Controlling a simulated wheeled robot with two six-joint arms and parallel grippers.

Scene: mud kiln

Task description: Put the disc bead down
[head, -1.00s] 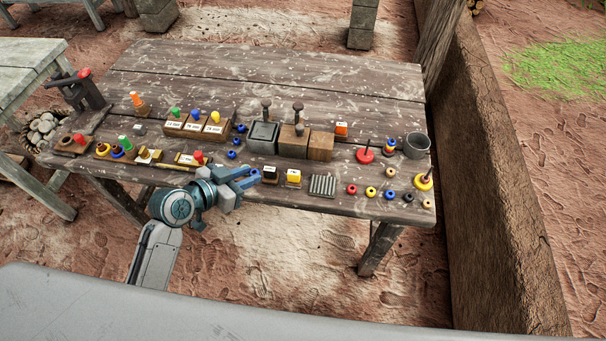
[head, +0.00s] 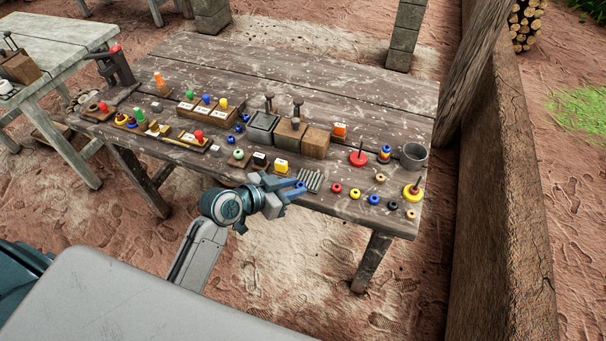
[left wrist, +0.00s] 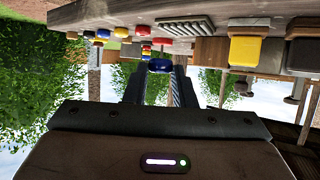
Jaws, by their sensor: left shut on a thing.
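My left gripper (head: 298,187) is at the front edge of the wooden table, by the grey ribbed block (head: 312,180). It is shut on a small blue disc bead (left wrist: 160,65), seen between the fingertips in the left wrist view. That view appears upside down, with the table along its top. Whether the bead touches anything below is not clear. To the right of the gripper lies a row of loose beads: red (head: 337,188), yellow (head: 355,193), another blue one (head: 373,199) and black (head: 393,205). My right gripper is not in view.
Behind the row stand a red-based spindle (head: 358,157), a yellow disc with a peg (head: 412,191) and a grey cup (head: 412,156). Wooden blocks (head: 315,143) and a yellow block (head: 281,166) stand near the gripper. The back of the table (head: 330,80) is clear.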

